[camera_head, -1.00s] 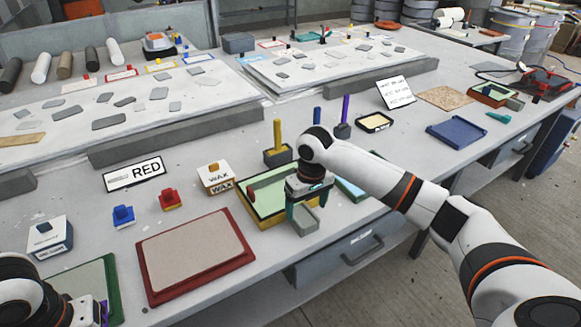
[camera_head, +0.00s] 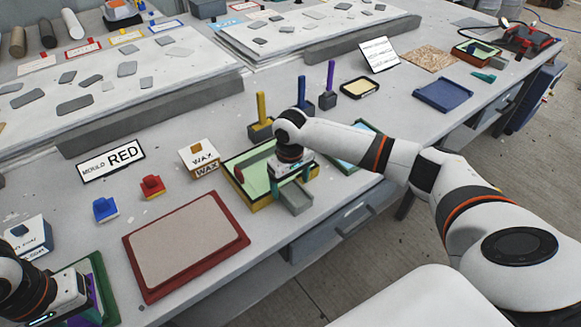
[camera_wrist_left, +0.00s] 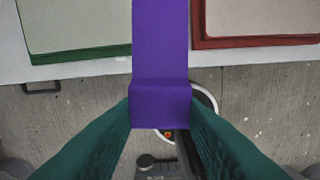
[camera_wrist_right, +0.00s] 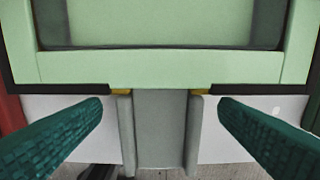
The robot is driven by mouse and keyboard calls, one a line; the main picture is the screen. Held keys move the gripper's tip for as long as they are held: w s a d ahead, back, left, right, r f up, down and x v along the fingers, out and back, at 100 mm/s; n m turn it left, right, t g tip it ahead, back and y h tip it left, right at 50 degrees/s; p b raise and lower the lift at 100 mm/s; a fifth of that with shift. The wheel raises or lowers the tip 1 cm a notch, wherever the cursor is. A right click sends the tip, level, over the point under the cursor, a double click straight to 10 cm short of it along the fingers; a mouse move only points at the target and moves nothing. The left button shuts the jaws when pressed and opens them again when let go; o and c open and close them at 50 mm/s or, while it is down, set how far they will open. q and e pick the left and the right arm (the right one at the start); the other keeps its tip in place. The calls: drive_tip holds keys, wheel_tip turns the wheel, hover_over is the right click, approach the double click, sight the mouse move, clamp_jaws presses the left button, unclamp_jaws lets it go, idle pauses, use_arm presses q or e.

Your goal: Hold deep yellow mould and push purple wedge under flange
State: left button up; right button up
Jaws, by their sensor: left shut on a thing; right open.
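The deep yellow mould (camera_head: 249,173) has yellow sides and a pale green top, and stands near the table's front edge. A grey channel (camera_head: 294,199) juts from its front. In the right wrist view, the mould's pale green flange (camera_wrist_right: 160,65) spans the top. My right gripper (camera_head: 291,177) is open at the mould's front. Its fingers (camera_wrist_right: 160,110) stand apart on either side of the grey channel (camera_wrist_right: 160,128). My left gripper (camera_wrist_left: 160,110) is shut on the purple wedge (camera_wrist_left: 160,50). In the head view the wedge (camera_head: 92,290) is mostly hidden, above the green-framed mould.
A red-framed mould (camera_head: 185,240) lies between my left gripper and the yellow mould. A green-framed mould (camera_head: 103,285) is at the left. A WAX box (camera_head: 199,158), small red (camera_head: 152,187) and blue (camera_head: 105,208) blocks stand behind. Tools with upright handles stand behind the yellow mould.

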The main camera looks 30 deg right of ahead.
drive_tip(key=shift+s+f, duration=0.1)
drive_tip(key=shift+f, duration=1.1)
drive_tip(key=shift+c, duration=0.5)
drive_tip(key=c, duration=1.5)
drive_tip(key=shift+c, duration=0.2)
